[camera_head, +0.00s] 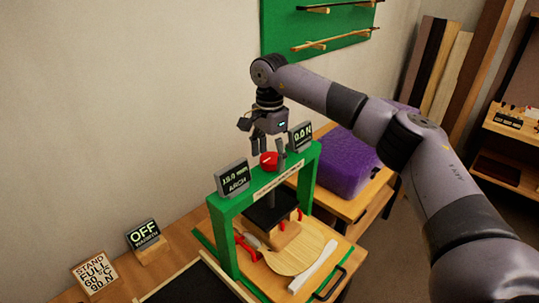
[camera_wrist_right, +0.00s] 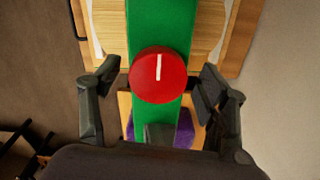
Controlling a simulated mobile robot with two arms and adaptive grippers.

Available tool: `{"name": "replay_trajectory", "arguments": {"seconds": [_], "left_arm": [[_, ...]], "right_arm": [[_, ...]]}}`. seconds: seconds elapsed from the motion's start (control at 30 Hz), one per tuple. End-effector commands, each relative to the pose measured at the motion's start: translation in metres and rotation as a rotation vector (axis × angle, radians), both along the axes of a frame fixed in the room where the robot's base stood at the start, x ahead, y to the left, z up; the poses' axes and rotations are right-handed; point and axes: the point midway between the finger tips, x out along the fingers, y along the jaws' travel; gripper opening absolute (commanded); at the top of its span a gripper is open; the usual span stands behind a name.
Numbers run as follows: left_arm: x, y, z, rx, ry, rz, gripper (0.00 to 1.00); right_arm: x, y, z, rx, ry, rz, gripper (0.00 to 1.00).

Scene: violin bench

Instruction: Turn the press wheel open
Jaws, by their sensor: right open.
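The press is a green frame (camera_head: 226,252) standing on the bench. Its red wheel (camera_head: 268,160) sits on top of the crossbar. In the right wrist view the wheel (camera_wrist_right: 158,75) is a round red knob with a white line pointing up the picture. My right gripper (camera_head: 268,150) points down just above the wheel. It is open, with one finger on each side of the wheel and gaps between in the right wrist view (camera_wrist_right: 157,88). A black press plate (camera_head: 270,212) hangs under the crossbar above a wooden block. My left gripper is not in view.
Displays reading ARCH (camera_head: 233,179) and 0.0 N (camera_head: 301,136) flank the wheel. A violin-shaped wooden plate (camera_head: 296,257) and red-handled clamps lie below. An OFF display (camera_head: 143,234) and a STAND FULL sign (camera_head: 95,272) are at left.

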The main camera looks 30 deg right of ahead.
Motion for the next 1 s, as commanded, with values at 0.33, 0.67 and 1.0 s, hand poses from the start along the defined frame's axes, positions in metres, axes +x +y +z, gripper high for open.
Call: {"name": "replay_trajectory", "arguments": {"seconds": [0.33,0.67,1.0], "left_arm": [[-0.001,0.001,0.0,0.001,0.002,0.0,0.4],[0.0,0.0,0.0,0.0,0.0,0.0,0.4],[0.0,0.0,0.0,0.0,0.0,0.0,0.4]], "right_arm": [[0.0,0.0,0.007,0.0,0.002,0.0,0.69],[0.001,0.001,0.073,0.001,-0.002,0.0,0.69],[0.0,0.0,0.117,0.0,0.002,-0.001,0.69]]}}
